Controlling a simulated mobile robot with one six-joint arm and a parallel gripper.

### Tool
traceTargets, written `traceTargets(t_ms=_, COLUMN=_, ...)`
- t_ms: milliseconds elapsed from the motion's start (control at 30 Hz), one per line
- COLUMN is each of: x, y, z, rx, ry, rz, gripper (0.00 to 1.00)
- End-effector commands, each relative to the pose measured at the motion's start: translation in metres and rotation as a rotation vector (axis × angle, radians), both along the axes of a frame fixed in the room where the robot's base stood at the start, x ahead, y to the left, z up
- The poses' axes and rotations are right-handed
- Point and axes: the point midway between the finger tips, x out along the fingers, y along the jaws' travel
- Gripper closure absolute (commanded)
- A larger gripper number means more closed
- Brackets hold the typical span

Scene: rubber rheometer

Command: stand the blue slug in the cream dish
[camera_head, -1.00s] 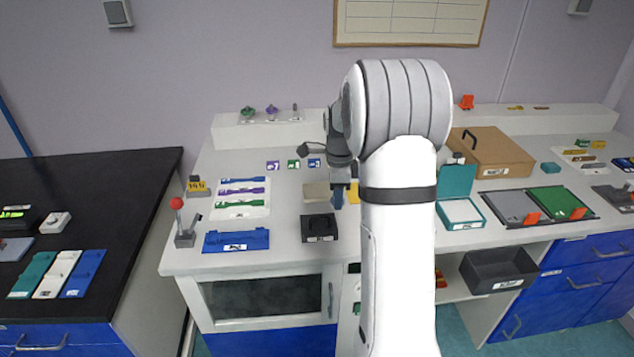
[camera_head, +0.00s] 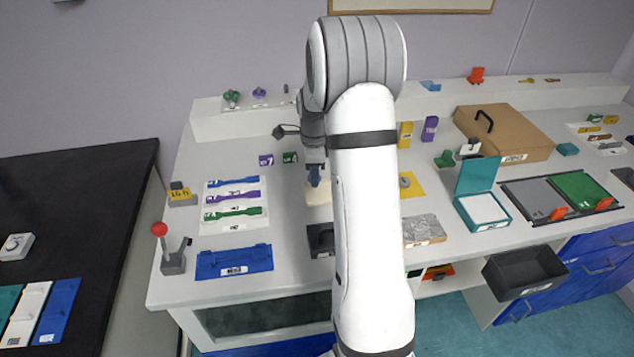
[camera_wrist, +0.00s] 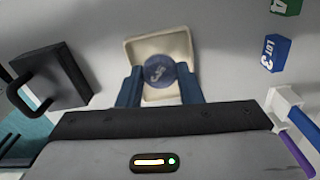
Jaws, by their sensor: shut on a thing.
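My gripper (camera_wrist: 160,88) is shut on the blue slug (camera_wrist: 158,71), with a blue finger on each side of it. The slug's round marked end faces the wrist camera. The cream dish (camera_wrist: 160,43), a shallow squarish dish, lies behind and below the slug in the wrist view, and the slug overlaps its middle. In the head view the slug (camera_head: 314,177) hangs upright above the dish (camera_head: 318,194), partly behind my arm. I cannot tell whether the slug touches the dish floor.
A black block with a handle (camera_wrist: 55,80) stands left of the dish in the wrist view. Lot tags, one blue (camera_wrist: 275,52), stand at the right. A white rack (camera_head: 231,224) of coloured tools and a blue tray (camera_head: 234,262) lie to the left in the head view.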

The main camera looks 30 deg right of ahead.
Motion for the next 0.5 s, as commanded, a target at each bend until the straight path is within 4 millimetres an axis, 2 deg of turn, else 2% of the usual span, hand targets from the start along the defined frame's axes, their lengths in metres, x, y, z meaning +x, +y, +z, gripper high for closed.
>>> traceTargets(t_ms=167, x=0.000, y=-0.001, z=-0.013, rx=0.000, ry=0.001, rz=-0.001, gripper=0.89)
traceTargets(t_ms=367, x=-0.001, y=-0.001, z=-0.041, rx=0.001, ry=0.003, rz=-0.002, gripper=0.89)
traceTargets(t_ms=500, x=0.000, y=-0.001, z=-0.044, rx=-0.001, ry=-0.002, rz=-0.002, gripper=0.89)
